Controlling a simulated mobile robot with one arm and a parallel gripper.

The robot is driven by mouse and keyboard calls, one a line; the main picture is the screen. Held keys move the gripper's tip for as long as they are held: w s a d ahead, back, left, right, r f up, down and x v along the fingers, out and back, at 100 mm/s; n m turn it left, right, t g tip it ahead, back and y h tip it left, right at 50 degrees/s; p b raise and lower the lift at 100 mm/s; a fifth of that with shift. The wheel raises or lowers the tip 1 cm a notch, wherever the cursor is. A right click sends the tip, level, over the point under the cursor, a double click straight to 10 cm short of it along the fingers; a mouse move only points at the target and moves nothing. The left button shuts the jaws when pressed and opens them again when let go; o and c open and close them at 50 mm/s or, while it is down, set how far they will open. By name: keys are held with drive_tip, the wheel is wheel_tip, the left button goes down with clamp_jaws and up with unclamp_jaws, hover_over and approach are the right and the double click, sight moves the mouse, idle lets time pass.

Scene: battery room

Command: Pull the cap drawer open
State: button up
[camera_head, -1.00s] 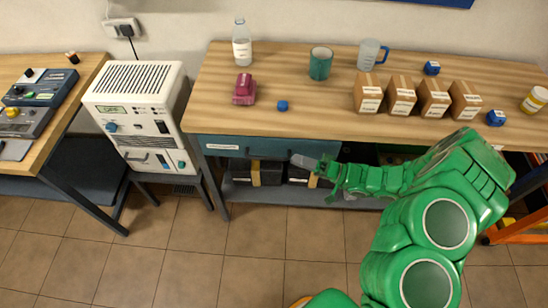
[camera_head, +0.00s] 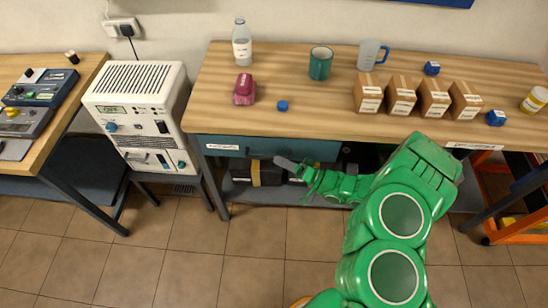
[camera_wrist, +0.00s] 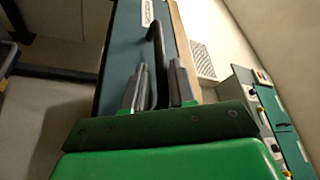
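A teal drawer front (camera_head: 285,148) with a white label (camera_head: 223,147) sits under the left part of the wooden workbench; it looks closed. Its label is too small to read. In the wrist view the dark teal drawer front (camera_wrist: 122,50) fills the upper middle, with its dark bar handle (camera_wrist: 156,45) standing out from it. My gripper (camera_head: 285,163) is low in front of the drawer. In the wrist view my gripper (camera_wrist: 158,88) is open, with the near end of the handle between its two grey fingers. A gap shows on the right side; contact on the left cannot be told.
The workbench top (camera_head: 330,100) carries several cardboard boxes (camera_head: 402,95), a teal mug (camera_head: 320,63), a bottle (camera_head: 242,42) and a maroon item (camera_head: 244,90). A white cabinet unit (camera_head: 140,110) stands left of the bench. Dark bins (camera_head: 262,173) sit below. The tiled floor in front is clear.

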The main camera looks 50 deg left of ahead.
drive_tip(key=shift+x, duration=1.55)
clamp_jaws()
